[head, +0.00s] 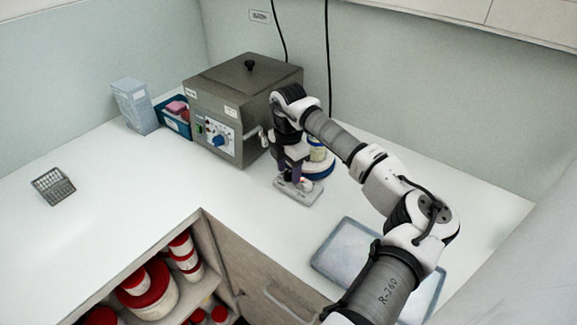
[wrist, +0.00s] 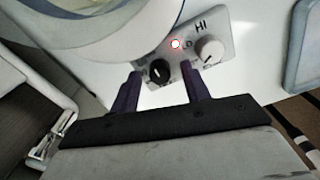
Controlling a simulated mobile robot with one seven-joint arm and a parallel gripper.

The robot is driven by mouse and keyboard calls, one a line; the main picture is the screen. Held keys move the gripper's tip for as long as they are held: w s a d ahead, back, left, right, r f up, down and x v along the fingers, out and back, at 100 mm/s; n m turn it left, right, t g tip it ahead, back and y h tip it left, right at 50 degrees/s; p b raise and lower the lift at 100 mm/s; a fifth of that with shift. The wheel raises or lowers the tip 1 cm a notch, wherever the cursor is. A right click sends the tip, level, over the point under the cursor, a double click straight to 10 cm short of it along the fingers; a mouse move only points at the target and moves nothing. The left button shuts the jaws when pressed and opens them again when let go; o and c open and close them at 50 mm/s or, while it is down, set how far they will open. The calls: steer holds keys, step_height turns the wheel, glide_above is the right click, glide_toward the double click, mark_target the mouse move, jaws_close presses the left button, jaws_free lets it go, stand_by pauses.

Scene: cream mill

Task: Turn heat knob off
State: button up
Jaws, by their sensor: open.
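A small grey control panel (head: 297,192) lies at the front of a round-topped device (head: 318,168). In the wrist view the panel holds a black knob (wrist: 159,71) and a white knob (wrist: 209,51). The white knob sits beside the letters HI, and a red light (wrist: 175,44) glows between the knobs. Which knob sets the heat is not clearly readable. My gripper (wrist: 162,72) is open, pointing down at the panel. Its purple fingers appear either side of the black knob; contact cannot be told. In the head view my gripper (head: 291,175) partly hides the device.
A grey metal box (head: 235,95) with a blue knob (head: 219,140) stands left of my gripper. A pale blue tray (head: 345,245) lies to the right. A wire basket (head: 53,186) stands on the left counter. The counter's front middle is clear.

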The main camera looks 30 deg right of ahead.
steer(key=c, duration=1)
